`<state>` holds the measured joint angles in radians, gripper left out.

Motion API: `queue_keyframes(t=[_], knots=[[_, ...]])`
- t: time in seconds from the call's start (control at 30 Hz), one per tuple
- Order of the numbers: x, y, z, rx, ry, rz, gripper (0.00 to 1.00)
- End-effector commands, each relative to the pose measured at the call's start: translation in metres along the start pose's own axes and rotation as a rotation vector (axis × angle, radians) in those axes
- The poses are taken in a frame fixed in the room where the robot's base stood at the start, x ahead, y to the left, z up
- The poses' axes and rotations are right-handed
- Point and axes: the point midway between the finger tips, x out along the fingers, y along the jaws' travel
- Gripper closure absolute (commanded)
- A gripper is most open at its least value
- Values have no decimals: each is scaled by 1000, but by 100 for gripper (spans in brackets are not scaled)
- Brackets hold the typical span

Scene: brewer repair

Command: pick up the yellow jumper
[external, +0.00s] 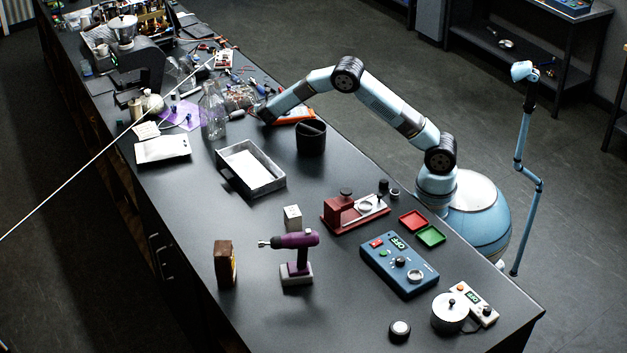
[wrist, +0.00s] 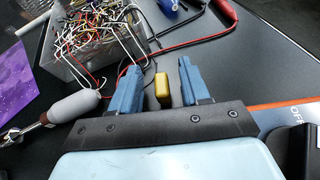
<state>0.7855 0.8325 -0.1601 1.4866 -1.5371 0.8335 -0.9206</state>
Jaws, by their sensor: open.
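The yellow jumper (wrist: 163,87) is a small yellow block on the dark table in the wrist view. It lies between the two blue fingers of my gripper (wrist: 158,82), with a gap on each side. My gripper is open and holds nothing. In the external view my gripper (external: 264,113) is low over the bench, near the clear bottle and the bin of wires. The jumper cannot be made out in the external view.
A clear bin of tangled wires (wrist: 95,40) is just beyond the left finger. A grey-handled tool (wrist: 72,106) lies left of it, and red and black leads (wrist: 205,38) cross beyond the right finger. A glass bottle (external: 213,112) and a black cup (external: 311,138) stand nearby.

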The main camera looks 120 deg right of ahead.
Motion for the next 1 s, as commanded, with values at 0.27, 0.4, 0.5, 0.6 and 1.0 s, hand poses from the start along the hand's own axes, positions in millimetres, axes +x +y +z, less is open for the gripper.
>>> queue_keyframes(t=[0.27,0.4,0.5,0.6,1.0], knots=[[0,0,0,0,0,0,66],[0,0,0,0,0,0,79],[0,0,0,0,0,0,89],[-1,0,0,0,0,0,98],[-2,0,2,1,0,0,100]])
